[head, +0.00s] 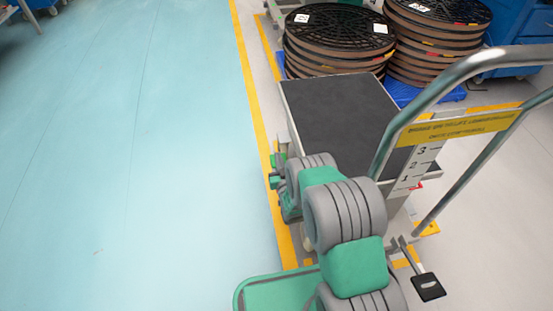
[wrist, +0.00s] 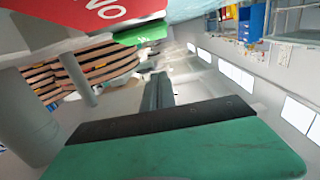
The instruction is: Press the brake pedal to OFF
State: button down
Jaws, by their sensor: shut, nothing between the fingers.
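In the wrist view a red plate (wrist: 85,15) with upside-down white letters, reading ON, fills the top left, very close to the camera. A green plate (wrist: 140,33) sits just right of and beyond it; these look like the brake pedal's two sides. I cannot tell which side is down. My gripper (wrist: 158,92) is shut and empty, pointing away below the plates; no contact shows. In the head view my arm reaches along the left side of the lift cart (head: 345,110).
The cart has a metal push handle (head: 385,150) and a black pedal (head: 428,287) on a lever at its right. Stacked reels (head: 335,45) on blue pallets stand behind it. A yellow floor line (head: 250,90) runs along the left; the blue floor beyond is clear.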

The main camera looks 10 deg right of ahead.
jog(key=shift+w+f, duration=0.15)
jog(key=shift+w, duration=0.3)
jog(key=shift+w+f+b, duration=0.1)
jog(key=shift+w+b, duration=0.55)
jog(key=shift+w, duration=0.3)
jog(key=shift+w+f+b, duration=0.3)
jog(key=shift+f+b, duration=0.3)
jog(key=shift+f, duration=0.3)
jog(key=shift+w+f+b, duration=0.3)
jog(key=shift+f+b, duration=0.25)
jog(key=shift+f, duration=0.3)
jog(key=shift+r, duration=0.1)
